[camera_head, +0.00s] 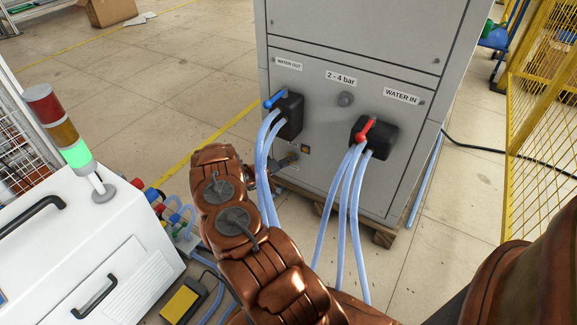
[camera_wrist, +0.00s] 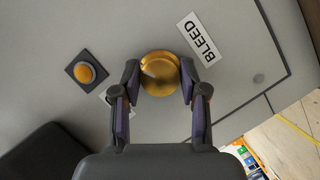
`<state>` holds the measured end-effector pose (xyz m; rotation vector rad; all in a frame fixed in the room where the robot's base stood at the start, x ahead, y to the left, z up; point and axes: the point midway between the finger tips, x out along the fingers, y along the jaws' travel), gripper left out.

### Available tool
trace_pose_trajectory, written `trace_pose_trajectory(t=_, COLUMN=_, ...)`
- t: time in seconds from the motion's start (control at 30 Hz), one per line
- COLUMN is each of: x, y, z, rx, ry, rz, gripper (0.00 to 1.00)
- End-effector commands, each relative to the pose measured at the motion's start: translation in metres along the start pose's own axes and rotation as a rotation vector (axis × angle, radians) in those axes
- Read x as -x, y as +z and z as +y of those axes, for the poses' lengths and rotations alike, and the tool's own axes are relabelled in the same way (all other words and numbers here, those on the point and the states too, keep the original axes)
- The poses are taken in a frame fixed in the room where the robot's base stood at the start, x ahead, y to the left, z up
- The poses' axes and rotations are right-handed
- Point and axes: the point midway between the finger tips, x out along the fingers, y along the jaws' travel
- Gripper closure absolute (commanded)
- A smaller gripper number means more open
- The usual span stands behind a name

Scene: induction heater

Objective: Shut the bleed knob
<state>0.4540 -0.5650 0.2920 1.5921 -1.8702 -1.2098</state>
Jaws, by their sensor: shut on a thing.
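The bleed knob (camera_wrist: 160,73) is a round brass-coloured knob on the grey cabinet's face, in the upper middle of the wrist view. A white label reading BLEED (camera_wrist: 199,39) is beside it. My gripper (camera_wrist: 160,80) is at the knob, with one finger against each side, shut on it. A pale mark shows on the knob's face. In the head view my copper-coloured arm reaches to the lower front of the cabinet (camera_head: 335,125), and the gripper and knob are small and partly hidden there.
An orange button (camera_wrist: 86,72) sits left of the knob in the wrist view. In the head view, blue hoses (camera_head: 350,205) hang from the WATER OUT valve (camera_head: 289,113) and WATER IN valve (camera_head: 374,138). A white machine with a signal lamp (camera_head: 60,125) stands at left.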

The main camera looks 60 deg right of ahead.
Motion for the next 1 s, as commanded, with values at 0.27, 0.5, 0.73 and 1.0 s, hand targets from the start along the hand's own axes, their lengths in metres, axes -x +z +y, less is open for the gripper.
trace_pose_trajectory(t=0.27, x=-0.0037, y=0.0031, z=-0.0036, rx=0.24, ry=0.103, rz=-0.002, gripper=0.92)
trace_pose_trajectory(t=0.5, x=-0.0035, y=0.0023, z=-0.0036, rx=0.452, ry=0.189, rz=-0.001, gripper=0.92)
trace_pose_trajectory(t=0.73, x=-0.0037, y=0.0022, z=-0.0027, rx=0.653, ry=0.274, rz=-0.001, gripper=0.92)
trace_pose_trajectory(t=1.0, x=-0.0038, y=0.0026, z=-0.0017, rx=0.855, ry=0.357, rz=-0.003, gripper=0.92)
